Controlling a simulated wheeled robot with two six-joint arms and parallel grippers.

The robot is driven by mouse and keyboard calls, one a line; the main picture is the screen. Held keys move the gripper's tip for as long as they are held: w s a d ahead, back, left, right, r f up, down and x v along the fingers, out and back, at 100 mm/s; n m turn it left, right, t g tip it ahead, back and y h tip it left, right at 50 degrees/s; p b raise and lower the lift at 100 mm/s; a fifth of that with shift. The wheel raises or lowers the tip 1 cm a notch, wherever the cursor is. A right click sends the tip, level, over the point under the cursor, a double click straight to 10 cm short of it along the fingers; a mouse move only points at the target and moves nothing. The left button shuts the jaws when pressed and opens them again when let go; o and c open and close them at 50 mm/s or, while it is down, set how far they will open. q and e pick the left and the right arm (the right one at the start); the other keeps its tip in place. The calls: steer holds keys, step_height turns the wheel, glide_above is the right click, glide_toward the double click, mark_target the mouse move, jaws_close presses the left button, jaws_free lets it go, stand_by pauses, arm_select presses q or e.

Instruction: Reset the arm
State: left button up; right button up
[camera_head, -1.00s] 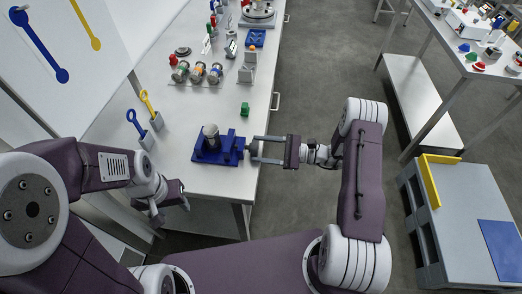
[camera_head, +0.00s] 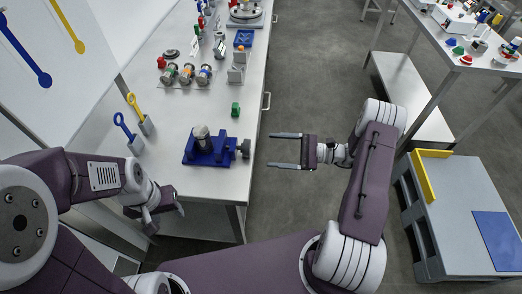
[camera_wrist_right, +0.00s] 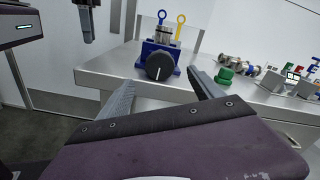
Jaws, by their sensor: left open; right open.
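My right gripper (camera_head: 286,150) is open and empty, held over the floor just off the table's right edge in the head view. Its fingers point left at a blue fixture (camera_head: 205,152) with a grey cylinder and a dark knob (camera_head: 244,149), and do not touch it. The right wrist view shows the knob (camera_wrist_right: 160,66) ahead, beyond and between the two fingertips (camera_wrist_right: 158,92). My left gripper (camera_head: 165,207) is open at the lower left, near the table's front edge, and holds nothing that I can see.
The white table (camera_head: 185,105) carries a blue ring tool (camera_head: 123,126), a yellow ring tool (camera_head: 133,103), a green block (camera_head: 235,109) and several metal canisters (camera_head: 186,73). A grey platform (camera_head: 450,210) stands at the right. Open floor (camera_head: 310,80) lies between the tables.

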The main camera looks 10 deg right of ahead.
steer(key=shift+s+d, duration=0.2)
steer(key=shift+d, duration=0.5)
